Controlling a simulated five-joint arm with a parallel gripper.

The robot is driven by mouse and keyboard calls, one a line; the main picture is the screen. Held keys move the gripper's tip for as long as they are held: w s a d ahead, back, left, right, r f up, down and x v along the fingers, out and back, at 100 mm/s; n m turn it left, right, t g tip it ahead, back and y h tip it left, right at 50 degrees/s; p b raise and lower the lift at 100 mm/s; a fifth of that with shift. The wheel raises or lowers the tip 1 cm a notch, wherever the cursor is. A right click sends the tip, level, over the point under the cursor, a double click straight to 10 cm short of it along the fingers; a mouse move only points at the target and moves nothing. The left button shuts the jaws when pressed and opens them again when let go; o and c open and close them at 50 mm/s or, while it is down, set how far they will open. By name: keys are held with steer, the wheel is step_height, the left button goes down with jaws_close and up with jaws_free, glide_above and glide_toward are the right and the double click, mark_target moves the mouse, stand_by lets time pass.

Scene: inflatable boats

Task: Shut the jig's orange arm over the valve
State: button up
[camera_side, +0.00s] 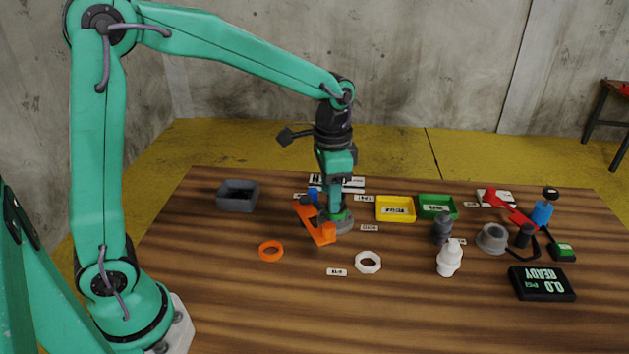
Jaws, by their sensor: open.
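The jig's orange arm (313,222) lies in the middle of the table, slanting from a dark pivot end at upper left to a blocky end at lower right. The jig's round grey base (343,226) shows just right of it. My gripper (335,213) points straight down over the base, close beside the orange arm's right side. It is open; I cannot tell whether it touches the arm. The valve is not clearly visible; my gripper covers the middle of the jig. A small blue part (312,194) shows behind the orange arm.
An orange ring (271,251) and a white ring (368,262) lie in front. A grey bin (238,195) stands left, yellow (396,208) and green (437,206) trays right. The front left is clear.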

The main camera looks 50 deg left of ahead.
mark_target(330, 225)
steer(key=shift+f, duration=0.1)
steer(key=shift+f, duration=3.85)
steer(key=shift+c, duration=0.5)
jaws_close()
